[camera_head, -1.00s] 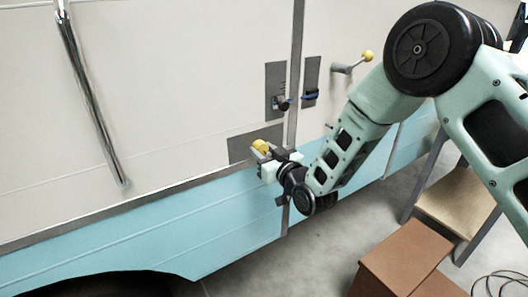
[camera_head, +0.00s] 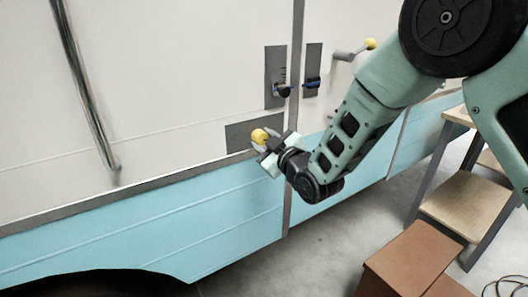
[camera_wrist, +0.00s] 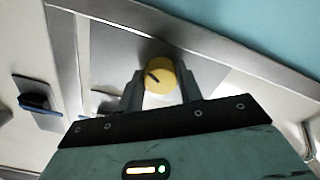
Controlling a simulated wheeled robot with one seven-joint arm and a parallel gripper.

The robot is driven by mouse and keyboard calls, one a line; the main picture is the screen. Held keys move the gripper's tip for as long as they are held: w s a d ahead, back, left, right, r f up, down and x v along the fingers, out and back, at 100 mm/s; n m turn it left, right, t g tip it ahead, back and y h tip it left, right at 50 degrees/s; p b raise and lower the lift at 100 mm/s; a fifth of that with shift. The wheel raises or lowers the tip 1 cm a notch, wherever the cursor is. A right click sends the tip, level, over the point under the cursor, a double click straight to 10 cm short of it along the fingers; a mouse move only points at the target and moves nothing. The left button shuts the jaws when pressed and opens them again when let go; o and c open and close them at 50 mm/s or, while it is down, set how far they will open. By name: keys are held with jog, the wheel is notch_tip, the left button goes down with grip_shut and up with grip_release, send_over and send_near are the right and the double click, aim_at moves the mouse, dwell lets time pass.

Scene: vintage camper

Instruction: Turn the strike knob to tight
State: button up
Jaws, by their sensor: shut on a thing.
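The yellow round knob (camera_head: 260,136) sits on a horizontal grey plate (camera_head: 236,138) low on the camper wall, just above the blue band. In the wrist view the knob (camera_wrist: 160,75) faces me between the two fingers. A short dark mark on its face slants toward the upper left. My gripper (camera_head: 266,146) is shut on the knob, one finger on each side, as the wrist view also shows for the gripper (camera_wrist: 161,80). The scale or lettering for the knob is not readable on the plate.
Above the knob are a latch (camera_head: 283,90) on a grey plate and a blue-and-black catch (camera_head: 312,83). A lever with a yellow ball (camera_head: 370,44) is at upper right. A long chrome handle (camera_head: 88,90) is at left. Brown steps (camera_head: 412,257) and a wooden stool (camera_head: 467,201) stand at lower right.

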jog(key=n+b, duration=0.1)
jog(key=n, duration=0.1)
jog(key=n+b, duration=0.1)
jog(key=b, duration=0.1)
jog(key=shift+f+n, duration=0.2)
jog(key=shift+n, duration=0.2)
jog(key=n+b, duration=0.3)
jog(key=shift+n+b, duration=0.3)
jog(key=n+b, duration=0.4)
jog(key=n, duration=0.2)
jog(key=shift+r+b, duration=0.1)
jog(key=shift+b, duration=0.25)
jog(key=n+b, duration=0.3)
jog(key=n, duration=0.2)
jog(key=shift+n, duration=0.4)
jog(key=shift+r+n+b, duration=0.15)
jog(key=shift+n+b, duration=1.1)
jog(key=shift+n, duration=0.95)
jog(key=o, duration=1)
jog(key=shift+r, duration=0.1)
